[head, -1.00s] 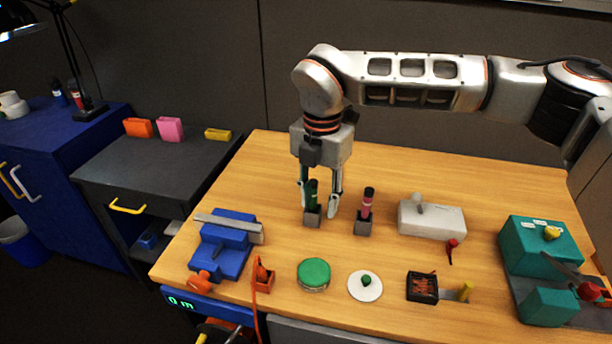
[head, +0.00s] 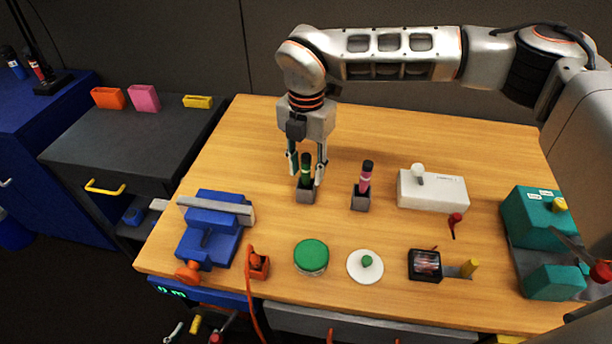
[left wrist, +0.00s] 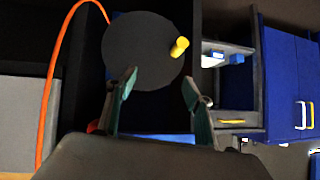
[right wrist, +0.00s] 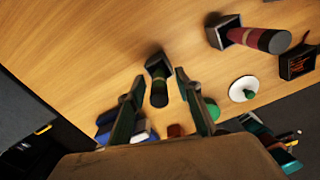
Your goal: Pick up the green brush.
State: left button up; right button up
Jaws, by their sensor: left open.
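The green brush (head: 306,170) stands upright in a small grey holder (head: 306,194) on the wooden table, its dark end up. My right gripper (head: 306,178) points down over it, one finger on each side. In the right wrist view the brush (right wrist: 158,84) lies between the spread fingers of the right gripper (right wrist: 154,84), with gaps visible beside it. My left gripper (left wrist: 155,85) is open and empty, with its fingers in front of a dark disc with a yellow knob (left wrist: 179,46).
A pink brush (head: 366,178) in its own holder (head: 360,202) stands just right of the green one. A white box (head: 432,192) is further right. A blue vise (head: 212,232), a green-lidded tin (head: 311,256) and a white disc (head: 365,266) sit nearer the front. The table behind is clear.

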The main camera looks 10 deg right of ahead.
jog(key=shift+f, duration=0.9)
grip_shut()
jog(key=shift+r, duration=0.15)
notch_tip(320, 180, up, 20)
jog(key=shift+p, duration=0.45)
